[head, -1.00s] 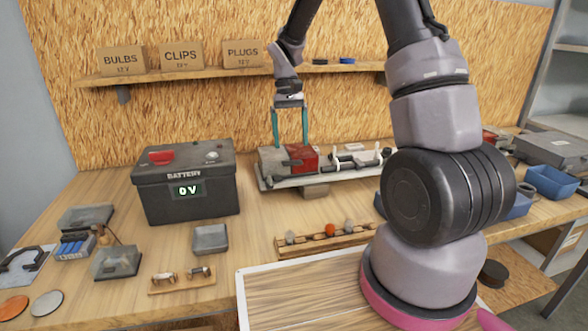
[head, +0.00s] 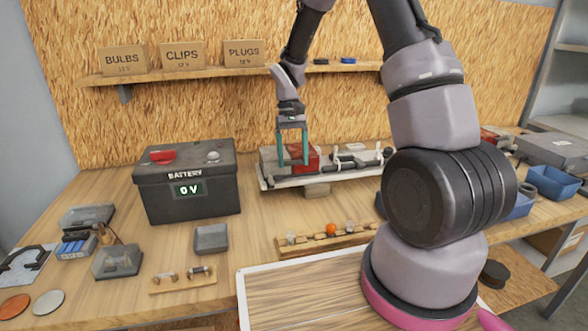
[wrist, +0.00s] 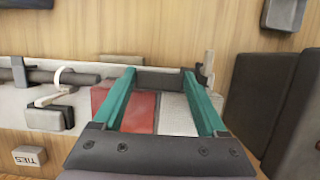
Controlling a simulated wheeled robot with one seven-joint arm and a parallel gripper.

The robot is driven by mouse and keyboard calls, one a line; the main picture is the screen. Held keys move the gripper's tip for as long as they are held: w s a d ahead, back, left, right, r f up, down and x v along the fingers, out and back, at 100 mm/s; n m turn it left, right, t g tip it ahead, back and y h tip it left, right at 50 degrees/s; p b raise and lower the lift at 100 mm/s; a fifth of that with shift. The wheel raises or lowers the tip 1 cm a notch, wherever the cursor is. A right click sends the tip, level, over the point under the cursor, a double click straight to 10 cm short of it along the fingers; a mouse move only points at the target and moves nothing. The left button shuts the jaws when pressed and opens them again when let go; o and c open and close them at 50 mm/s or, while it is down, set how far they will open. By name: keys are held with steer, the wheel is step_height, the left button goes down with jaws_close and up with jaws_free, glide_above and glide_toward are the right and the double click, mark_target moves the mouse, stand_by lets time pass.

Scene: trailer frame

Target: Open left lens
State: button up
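The left lens is a block at the left end of the trailer frame (head: 345,176), with a red part (head: 311,155) and a grey part (head: 267,160). In the wrist view its red part (wrist: 138,110) and pale grey part (wrist: 174,114) lie between the fingers. My gripper (head: 293,163) is open, its teal fingers pointing down at the lens. In the wrist view the gripper (wrist: 160,75) has one finger over the red part and one near the outer edge of the grey part. I cannot tell whether the fingers touch the lens.
A black battery (head: 186,205) reading 0 V stands left of the frame. A wooden rack (head: 330,241) with small bulbs lies in front. Grey trays (head: 211,238) and small parts are at the left front. A shelf (head: 200,74) with boxes runs behind. Blue bins (head: 552,182) are at right.

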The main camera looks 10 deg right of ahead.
mark_target(290, 153)
stand_by(0.4)
steer(key=shift+w+v, duration=0.1)
steer(key=shift+v, duration=1)
steer(key=shift+w+v, duration=0.15)
steer(key=shift+v, duration=0.95)
steer(key=shift+w+r, duration=1.35)
steer(key=shift+r, duration=0.3)
steer(key=shift+w+r, duration=0.55)
steer(key=shift+w, duration=0.4)
steer(key=shift+w+r, duration=0.6)
steer(key=shift+w, duration=0.3)
